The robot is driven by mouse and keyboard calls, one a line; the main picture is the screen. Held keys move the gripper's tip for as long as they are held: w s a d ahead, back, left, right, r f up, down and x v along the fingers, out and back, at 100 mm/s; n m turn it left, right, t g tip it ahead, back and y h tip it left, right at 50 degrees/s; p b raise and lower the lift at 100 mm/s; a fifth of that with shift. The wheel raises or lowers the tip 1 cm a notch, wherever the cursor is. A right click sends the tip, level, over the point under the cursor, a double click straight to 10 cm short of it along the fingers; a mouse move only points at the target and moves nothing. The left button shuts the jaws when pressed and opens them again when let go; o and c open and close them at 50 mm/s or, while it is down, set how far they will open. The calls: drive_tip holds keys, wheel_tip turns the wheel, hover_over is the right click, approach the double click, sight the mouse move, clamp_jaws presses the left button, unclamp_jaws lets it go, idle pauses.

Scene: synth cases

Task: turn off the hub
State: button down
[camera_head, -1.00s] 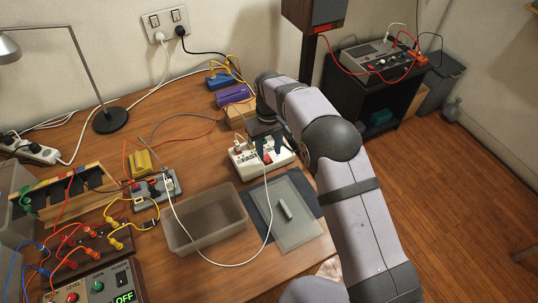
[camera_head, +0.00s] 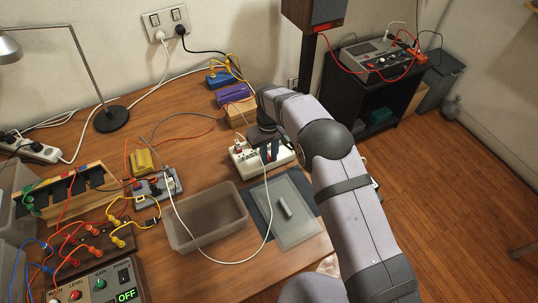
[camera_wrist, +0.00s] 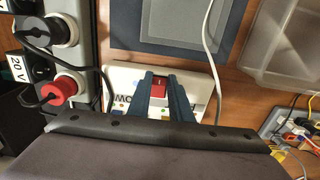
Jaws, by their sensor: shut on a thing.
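The hub (camera_head: 246,161) is a white box on the wooden desk, partly hidden under my gripper (camera_head: 269,154). It also shows in the wrist view as a white box (camera_wrist: 121,76) with a red rocker switch (camera_wrist: 159,90) and small coloured lights. My gripper's two dark blue fingers (camera_wrist: 160,77) reach down over the hub, one on each side of the red switch, and are shut on it. The switch's markings are too small to read, and part of the hub's lettering is hidden by the fingers.
A white cable (camera_head: 270,215) curves across the desk in front of the hub. A translucent empty bin (camera_head: 205,248) stands front left, and a dark mat with a grey sheet (camera_head: 296,232) lies in front. Wired boxes crowd the left side. Purple and blue blocks (camera_head: 233,95) stand behind.

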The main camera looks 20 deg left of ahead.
drive_tip(key=shift+w+a+g+h+b, duration=0.25)
drive_tip(key=shift+g+h+b, duration=0.05)
drive_tip(key=shift+b, duration=0.35)
drive_tip(key=shift+r, duration=0.15)
drive_tip(key=c, duration=1.6)
unclamp_jaws()
drive_tip(key=shift+r+b, duration=0.1)
drive_tip(key=shift+b, duration=0.2)
drive_tip(key=r, duration=0.5)
drive_tip(key=shift+w+a+r, duration=0.2)
drive_tip(key=shift+r+p, duration=0.55)
drive_tip(key=shift+r, duration=0.3)
drive_tip(key=shift+w, duration=0.1)
